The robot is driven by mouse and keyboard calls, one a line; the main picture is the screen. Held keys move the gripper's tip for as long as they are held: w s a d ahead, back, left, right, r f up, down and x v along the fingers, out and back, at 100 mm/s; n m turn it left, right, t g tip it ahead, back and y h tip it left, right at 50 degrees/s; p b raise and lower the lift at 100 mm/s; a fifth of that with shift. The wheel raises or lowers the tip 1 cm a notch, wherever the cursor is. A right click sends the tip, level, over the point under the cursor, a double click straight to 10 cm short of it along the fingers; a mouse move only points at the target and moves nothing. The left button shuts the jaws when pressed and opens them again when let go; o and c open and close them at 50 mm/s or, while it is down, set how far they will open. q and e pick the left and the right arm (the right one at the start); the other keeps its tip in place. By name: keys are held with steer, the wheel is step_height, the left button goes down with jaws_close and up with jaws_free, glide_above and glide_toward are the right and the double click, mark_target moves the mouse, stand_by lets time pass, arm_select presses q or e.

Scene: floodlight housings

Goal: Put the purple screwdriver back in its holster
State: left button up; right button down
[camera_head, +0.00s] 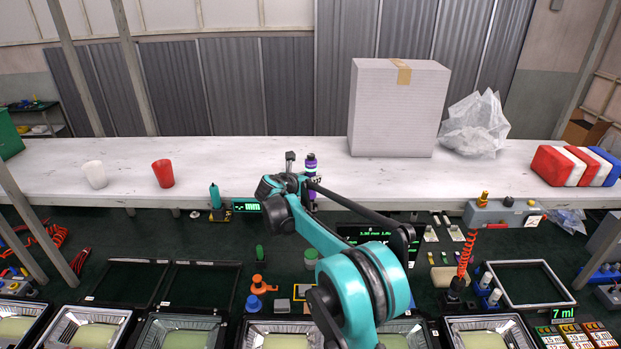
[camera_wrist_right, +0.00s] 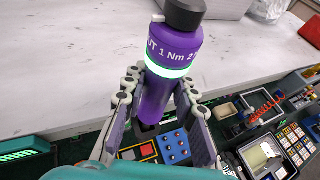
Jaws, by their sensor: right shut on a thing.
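The purple screwdriver (camera_wrist_right: 171,62) has a black cap, a white and green glowing band and white lettering. My right gripper (camera_wrist_right: 158,92) is shut on its body, with a finger on each side. In the head view the screwdriver (camera_head: 311,166) stands roughly upright in my right gripper (camera_head: 297,184), at the front edge of the white table. My left gripper is not in view.
A large white box (camera_head: 398,110) and a clear plastic bag (camera_head: 474,125) stand behind on the white table (camera_head: 240,165). A red cup (camera_head: 163,173) and a white cup (camera_head: 95,174) are at left. A teal tool (camera_head: 215,196) stands left of my gripper. Trays crowd the front.

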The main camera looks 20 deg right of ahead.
mark_target(310, 190)
steer(key=shift+f+b, duration=1.8)
steer(key=shift+f, duration=0.7)
steer(key=c, duration=1.1)
jaws_free()
steer(key=shift+c, duration=0.2)
steer(key=v, duration=1.2)
steer(key=shift+r, duration=0.15)
steer(key=shift+d, duration=0.1)
